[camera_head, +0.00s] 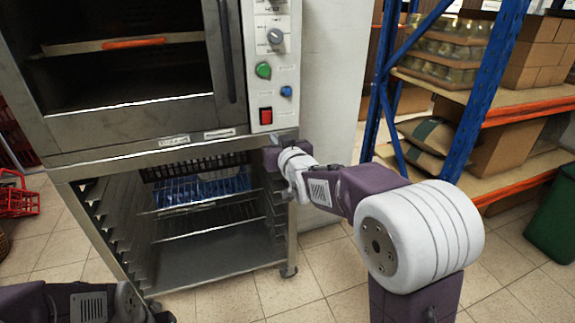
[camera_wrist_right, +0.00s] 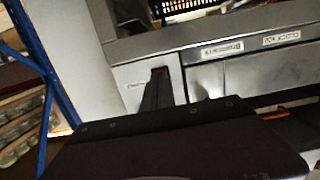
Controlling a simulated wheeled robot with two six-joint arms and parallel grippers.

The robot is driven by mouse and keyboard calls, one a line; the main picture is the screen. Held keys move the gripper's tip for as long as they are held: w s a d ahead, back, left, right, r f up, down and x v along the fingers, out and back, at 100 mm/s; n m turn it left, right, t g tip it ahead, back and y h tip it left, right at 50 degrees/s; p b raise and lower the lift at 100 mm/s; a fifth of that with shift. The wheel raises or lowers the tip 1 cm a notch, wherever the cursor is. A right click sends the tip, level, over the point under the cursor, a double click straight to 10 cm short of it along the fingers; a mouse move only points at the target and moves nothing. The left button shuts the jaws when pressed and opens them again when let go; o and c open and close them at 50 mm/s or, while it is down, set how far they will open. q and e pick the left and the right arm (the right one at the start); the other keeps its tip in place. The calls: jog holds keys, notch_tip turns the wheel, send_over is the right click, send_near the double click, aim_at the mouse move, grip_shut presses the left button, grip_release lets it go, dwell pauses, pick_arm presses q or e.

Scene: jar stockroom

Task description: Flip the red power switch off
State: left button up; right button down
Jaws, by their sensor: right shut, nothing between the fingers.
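The red power switch (camera_head: 266,116) is a small red rocker in a dark frame, low on the oven's pale control panel (camera_head: 266,84). My right gripper (camera_head: 272,156) is just below the panel in the head view, below the switch. It is shut with nothing held. In the right wrist view my dark gripper finger (camera_wrist_right: 158,92) stands in front of the panel, and a sliver of red shows at its tip; it covers most of that spot. I cannot tell whether it touches the switch. My left gripper (camera_head: 155,313) is partly in view at the bottom left, its jaws unclear.
The oven door handle (camera_head: 227,50) is to the left. A rack stand (camera_head: 290,225) is below. A blue shelf post (camera_head: 485,90) stands right.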

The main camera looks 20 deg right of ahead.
pick_arm(q)
jog(key=shift+w+r+p, duration=0.25)
jog(key=shift+w+p, duration=0.05)
jog(key=shift+w, duration=0.25)
pick_arm(e)
jog(key=s+f, duration=0.2)
jog(key=s, duration=0.4)
jog(key=shift+s+f, duration=0.15)
jog(key=shift+s, duration=0.25)
jog(key=shift+d, duration=0.1)
